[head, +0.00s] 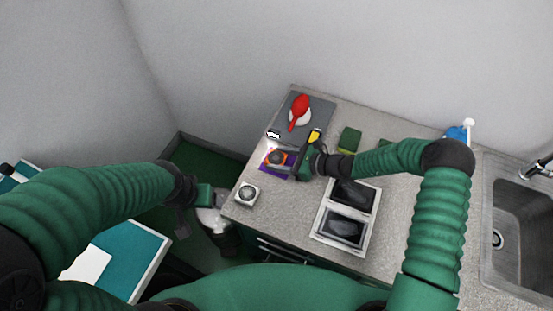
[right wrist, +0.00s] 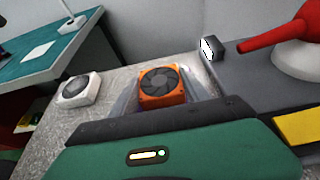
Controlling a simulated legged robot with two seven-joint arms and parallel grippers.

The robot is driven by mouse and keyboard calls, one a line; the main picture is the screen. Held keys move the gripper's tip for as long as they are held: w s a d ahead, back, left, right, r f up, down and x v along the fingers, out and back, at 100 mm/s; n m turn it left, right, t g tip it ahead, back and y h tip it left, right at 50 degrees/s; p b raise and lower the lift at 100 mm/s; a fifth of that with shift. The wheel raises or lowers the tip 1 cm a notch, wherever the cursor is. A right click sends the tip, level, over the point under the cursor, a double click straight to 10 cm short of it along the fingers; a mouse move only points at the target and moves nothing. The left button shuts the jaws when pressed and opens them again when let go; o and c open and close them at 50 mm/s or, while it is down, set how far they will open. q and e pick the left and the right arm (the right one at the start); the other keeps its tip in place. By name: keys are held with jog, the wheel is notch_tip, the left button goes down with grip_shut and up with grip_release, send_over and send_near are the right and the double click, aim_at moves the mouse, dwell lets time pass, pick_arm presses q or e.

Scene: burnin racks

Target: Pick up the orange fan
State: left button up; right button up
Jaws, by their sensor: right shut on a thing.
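The orange fan (head: 277,158) is a small square block with a dark round grille, over a purple patch on the grey counter. It also shows in the right wrist view (right wrist: 160,86), between the fingers. My right gripper (head: 288,160) is shut on the orange fan; its fingers lie along the fan's sides. I cannot tell whether the fan is clear of the surface. My left gripper (head: 193,205) is away at the left, beside the counter's edge and low; its fingers are too small to tell open from shut.
A white fan (head: 247,194) sits near the counter's left corner. A grey mat (head: 285,124) with a red-spouted white object (head: 299,113) lies behind. A white tray (head: 340,239) with dark panels is in front; a sink (head: 520,235) is at right.

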jog(key=shift+c, duration=1.2)
jog(key=shift+d, duration=0.15)
jog(key=shift+c, duration=0.3)
